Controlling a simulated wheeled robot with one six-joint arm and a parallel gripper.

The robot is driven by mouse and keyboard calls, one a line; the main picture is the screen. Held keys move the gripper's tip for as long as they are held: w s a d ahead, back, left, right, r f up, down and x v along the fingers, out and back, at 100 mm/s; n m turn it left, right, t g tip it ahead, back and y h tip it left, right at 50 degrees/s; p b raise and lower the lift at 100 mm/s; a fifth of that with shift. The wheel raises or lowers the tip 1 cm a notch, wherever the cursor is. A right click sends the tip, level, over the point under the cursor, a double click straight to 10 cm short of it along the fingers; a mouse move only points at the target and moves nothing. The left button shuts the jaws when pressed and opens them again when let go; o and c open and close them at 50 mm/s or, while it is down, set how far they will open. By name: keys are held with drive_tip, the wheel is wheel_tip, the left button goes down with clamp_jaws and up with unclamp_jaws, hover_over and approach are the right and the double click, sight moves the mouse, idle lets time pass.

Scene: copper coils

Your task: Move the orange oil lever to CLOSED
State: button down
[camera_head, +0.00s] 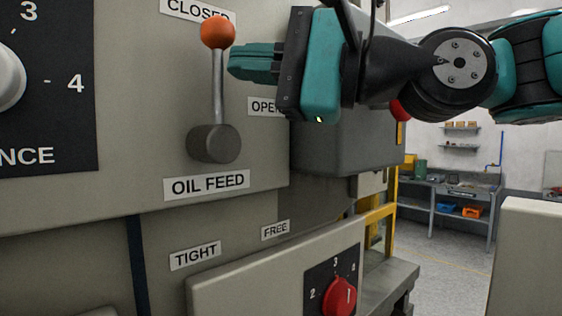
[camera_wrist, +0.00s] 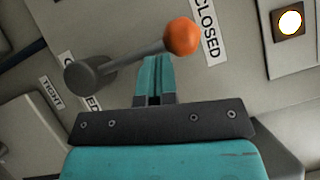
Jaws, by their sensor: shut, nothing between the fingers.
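The oil lever has an orange ball (camera_head: 217,32) on a metal rod (camera_head: 218,85) rising from a round grey hub (camera_head: 214,143). The rod stands nearly upright, with the ball just below the CLOSED label (camera_head: 198,9) and over its lower right part. The OPEN label (camera_head: 265,106) is to the right, partly hidden by my gripper. My gripper (camera_head: 233,62) is shut and empty, its teal fingertips just right of the rod below the ball. In the wrist view the ball (camera_wrist: 181,37) is beside the fingertips (camera_wrist: 157,62); I cannot tell whether they touch the rod.
The OIL FEED label (camera_head: 207,185) is below the hub. A dial panel with a white knob (camera_head: 8,78) is at the left. A red knob (camera_head: 339,296) is on a lower panel. A grey box (camera_head: 350,145) juts out below my gripper. A workbench (camera_head: 455,200) stands far behind at the right.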

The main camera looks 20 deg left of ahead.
drive_tip(key=shift+s+r, duration=0.1)
drive_tip(key=shift+s, duration=0.1)
idle(0.4)
drive_tip(key=w+d+b, duration=0.3)
drive_tip(key=w+d, duration=0.1)
drive_tip(key=d, duration=0.8)
drive_tip(key=shift+w+d+b, duration=0.2)
drive_tip(key=shift+b, duration=0.1)
